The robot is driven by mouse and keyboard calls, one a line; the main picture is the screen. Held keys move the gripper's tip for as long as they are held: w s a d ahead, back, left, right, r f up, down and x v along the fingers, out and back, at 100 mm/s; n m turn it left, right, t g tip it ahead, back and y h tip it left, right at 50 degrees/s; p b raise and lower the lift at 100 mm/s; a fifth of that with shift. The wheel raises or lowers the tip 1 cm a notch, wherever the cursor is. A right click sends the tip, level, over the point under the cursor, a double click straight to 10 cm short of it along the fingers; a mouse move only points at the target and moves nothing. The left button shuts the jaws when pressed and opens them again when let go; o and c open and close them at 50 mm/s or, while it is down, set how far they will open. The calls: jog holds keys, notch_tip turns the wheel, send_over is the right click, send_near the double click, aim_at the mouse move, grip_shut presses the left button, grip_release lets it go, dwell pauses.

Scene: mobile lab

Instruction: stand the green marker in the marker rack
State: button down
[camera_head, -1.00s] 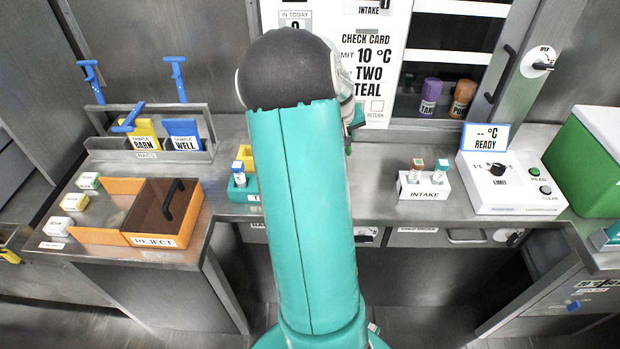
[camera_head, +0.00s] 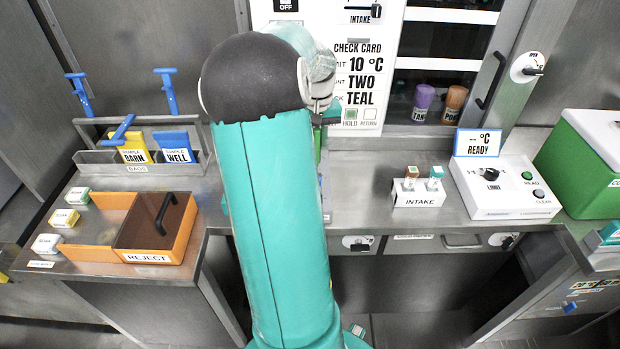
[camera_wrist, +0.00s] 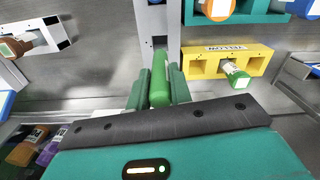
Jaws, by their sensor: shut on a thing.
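In the wrist view the green marker (camera_wrist: 160,82) stands between the two teal fingers of my gripper (camera_wrist: 158,90), which is shut on it. The marker's far end reaches close to a narrow grey block (camera_wrist: 150,22) with a dark square opening. This block may be the marker rack, but I cannot tell for sure. I cannot tell whether the marker touches it. In the head view my own arm hides most of the gripper and the marker.
A yellow holder (camera_wrist: 204,64) with a green-capped vial (camera_wrist: 236,74) is right of the marker. A teal rack (camera_wrist: 262,14) lies beyond it. In the head view, the intake rack (camera_head: 417,197) and reader box (camera_head: 505,203) stand right; the orange reject bin (camera_head: 152,250) stands left.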

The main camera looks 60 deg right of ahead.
aim_at(317, 130)
notch_tip(317, 130, down, 5)
jog(key=shift+s+r, duration=0.1)
jog(key=shift+f, duration=2.1)
jog(key=c, duration=1.3)
grip_release()
jog(key=shift+f, duration=0.1)
jog(key=shift+o, duration=0.2)
notch_tip(317, 130, up, 12)
jog(key=shift+r, duration=0.15)
